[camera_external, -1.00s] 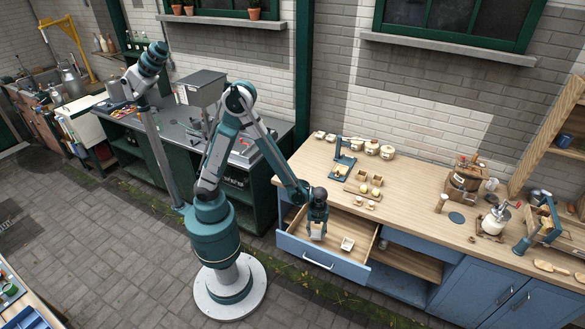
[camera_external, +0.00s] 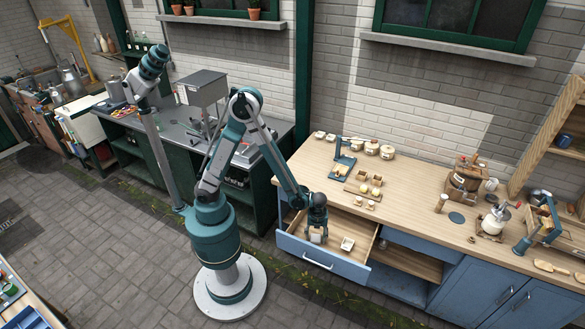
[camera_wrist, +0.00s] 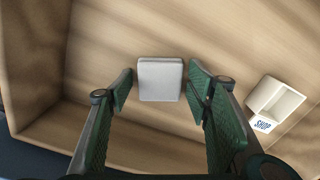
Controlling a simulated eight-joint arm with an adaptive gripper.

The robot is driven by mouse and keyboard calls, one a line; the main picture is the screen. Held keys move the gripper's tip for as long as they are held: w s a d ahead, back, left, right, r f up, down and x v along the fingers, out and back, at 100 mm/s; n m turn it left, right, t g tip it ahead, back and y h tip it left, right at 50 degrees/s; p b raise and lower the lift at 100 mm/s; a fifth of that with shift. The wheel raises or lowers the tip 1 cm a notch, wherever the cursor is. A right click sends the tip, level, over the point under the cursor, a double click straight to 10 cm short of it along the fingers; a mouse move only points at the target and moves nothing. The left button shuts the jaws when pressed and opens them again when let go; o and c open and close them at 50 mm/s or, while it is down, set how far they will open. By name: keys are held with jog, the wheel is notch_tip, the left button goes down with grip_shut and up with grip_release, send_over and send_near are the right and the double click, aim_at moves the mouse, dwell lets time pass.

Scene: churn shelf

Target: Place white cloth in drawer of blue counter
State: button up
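The white cloth (camera_wrist: 159,79) is a small, folded pale square in the wrist view. It appears to lie on the floor of the open wooden drawer (camera_wrist: 50,60). My gripper (camera_wrist: 163,87) is open, with one finger on each side of the cloth and a visible gap at both sides. In the external view my gripper (camera_external: 316,227) reaches down into the open drawer of the blue counter (camera_external: 322,258), and the white cloth (camera_external: 315,237) shows below it. Exact contact between cloth and drawer floor is hard to tell.
A small white tray with blue lettering (camera_wrist: 275,103) is in the drawer to the right of the cloth; it also shows in the external view (camera_external: 347,243). The drawer walls surround my gripper. The wooden countertop (camera_external: 410,195) holds jars, wooden boxes and a grinder.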

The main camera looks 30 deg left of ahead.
aim_at(316, 236)
jog(key=shift+r, duration=0.2)
dwell(0.3)
notch_tip(316, 236, up, 12)
jog(key=p, duration=0.3)
dwell(0.5)
dwell(0.6)
jog(key=w+a+r+n+t+h, duration=0.1)
jog(key=w+a+r+n, duration=0.65)
jog(key=w+a, duration=0.4)
jog(key=w+a+r+n+t+h, duration=0.1)
jog(key=w+a+r+n+t, duration=0.1)
jog(key=w+a+r+n, duration=0.75)
jog(key=a+r+n+t, duration=0.1)
jog(key=a+n, duration=0.3)
jog(key=a, duration=0.8)
jog(key=a+r+n+t+y, duration=0.1)
jog(key=a+r+n, duration=0.2)
jog(key=a, duration=0.9)
jog(key=a+r+n+t+y, duration=0.1)
jog(key=a+r+n+t, duration=0.1)
jog(key=a+n, duration=0.5)
jog(key=a, duration=0.5)
jog(key=shift+r, duration=0.25)
